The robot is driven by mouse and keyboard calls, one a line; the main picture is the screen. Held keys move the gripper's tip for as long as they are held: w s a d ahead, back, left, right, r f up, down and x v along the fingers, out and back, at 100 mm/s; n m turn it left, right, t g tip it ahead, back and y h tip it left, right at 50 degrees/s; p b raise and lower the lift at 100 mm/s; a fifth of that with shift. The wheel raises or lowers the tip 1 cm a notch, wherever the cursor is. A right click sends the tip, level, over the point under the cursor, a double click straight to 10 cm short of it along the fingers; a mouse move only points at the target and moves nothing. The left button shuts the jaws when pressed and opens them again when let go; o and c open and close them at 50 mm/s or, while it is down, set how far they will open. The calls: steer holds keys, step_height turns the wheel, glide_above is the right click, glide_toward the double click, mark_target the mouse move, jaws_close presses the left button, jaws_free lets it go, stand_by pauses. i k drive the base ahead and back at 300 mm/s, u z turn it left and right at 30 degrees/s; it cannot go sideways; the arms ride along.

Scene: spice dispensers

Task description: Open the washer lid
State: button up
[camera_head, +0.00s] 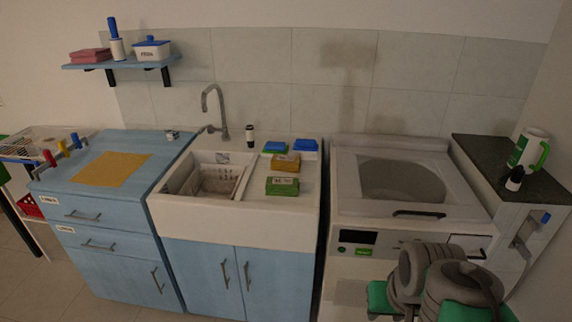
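The washer (360,265) is a white top-loading machine standing at the right of the head view. Its lid (456,203) is pale, with a large rounded grey window (400,181) and a dark handle (418,214) along the front edge. The lid looks shut, lying flat on top. My arm (445,280), with grey rounded links and green parts, is folded in front of the washer and below the lid handle, apart from it. It covers part of the washer's front. I cannot make out my gripper's fingers clearly.
Left of the washer is a white sink (235,215) with a faucet (216,110), sponges and boxes. A blue cabinet (110,200) is at far left. Right of the washer, a dark counter (480,150) holds a white-green jug (528,149) and small bottle (515,178). The lid top is clear.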

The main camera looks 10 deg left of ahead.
mark_target(467, 209)
steer(key=u, duration=0.6)
steer(key=i, duration=0.9)
steer(key=z, duration=1.6)
steer(key=k, duration=0.5)
steer(key=z, duration=0.8)
steer(key=i, duration=0.75)
